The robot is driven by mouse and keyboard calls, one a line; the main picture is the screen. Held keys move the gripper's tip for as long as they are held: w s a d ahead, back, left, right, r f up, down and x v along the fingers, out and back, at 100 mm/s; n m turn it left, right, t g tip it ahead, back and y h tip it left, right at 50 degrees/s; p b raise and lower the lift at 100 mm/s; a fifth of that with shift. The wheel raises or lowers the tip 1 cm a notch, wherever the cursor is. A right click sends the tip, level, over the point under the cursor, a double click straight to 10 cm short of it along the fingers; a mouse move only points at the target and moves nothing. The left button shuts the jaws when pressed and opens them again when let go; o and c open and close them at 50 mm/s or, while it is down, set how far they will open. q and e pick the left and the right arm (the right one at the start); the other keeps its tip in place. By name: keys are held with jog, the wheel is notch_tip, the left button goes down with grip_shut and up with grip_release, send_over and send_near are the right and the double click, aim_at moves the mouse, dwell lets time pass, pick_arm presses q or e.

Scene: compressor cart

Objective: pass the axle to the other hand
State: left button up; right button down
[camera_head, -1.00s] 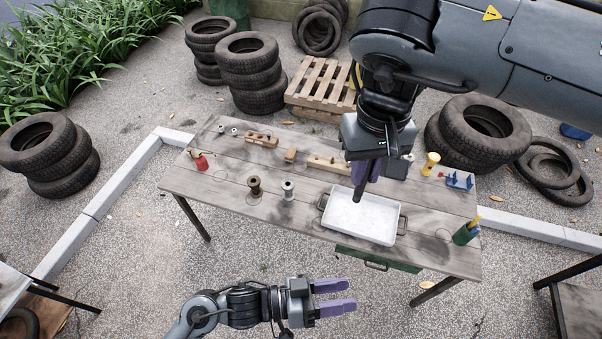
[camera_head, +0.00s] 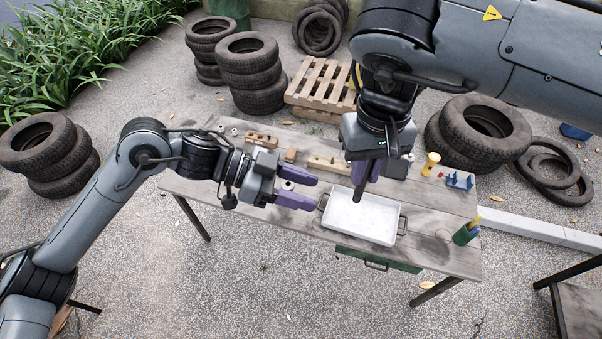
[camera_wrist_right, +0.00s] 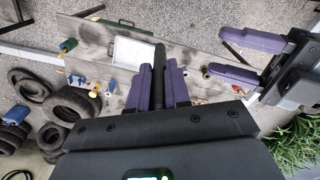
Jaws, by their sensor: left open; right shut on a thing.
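The axle (camera_head: 360,209) is a dark rod. My right gripper (camera_head: 366,172) is shut on it above the table, and the rod's free end shows in front of the white tray. In the right wrist view the axle (camera_wrist_right: 159,62) stands out between the purple fingers of my right gripper (camera_wrist_right: 158,88). My left gripper (camera_head: 303,190) is open and empty, its purple fingers pointing right toward the axle with a gap between. It also shows in the right wrist view (camera_wrist_right: 240,58), to the right of the axle and apart from it.
The white tray (camera_head: 388,235) sits on the wooden table (camera_head: 450,258). Wooden blocks (camera_head: 328,164), a yellow spool (camera_head: 430,163), a blue holder (camera_head: 459,181) and a green cup (camera_head: 464,235) stand around it. Open air separates the two grippers.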

aim_at(361, 195)
pick_arm(q)
jog(key=shift+t, duration=0.3)
jog(key=x, duration=0.3)
jog(key=r+x, duration=0.1)
jog(key=x, duration=0.3)
jog(key=d+r+x, duration=0.1)
jog(key=x, duration=0.2)
jog(key=shift+w+d, duration=0.3)
jog(key=shift+d, duration=0.05)
grip_shut()
pick_arm(e)
jog(key=c, duration=1)
grip_release()
jog(key=shift+r, duration=0.1)
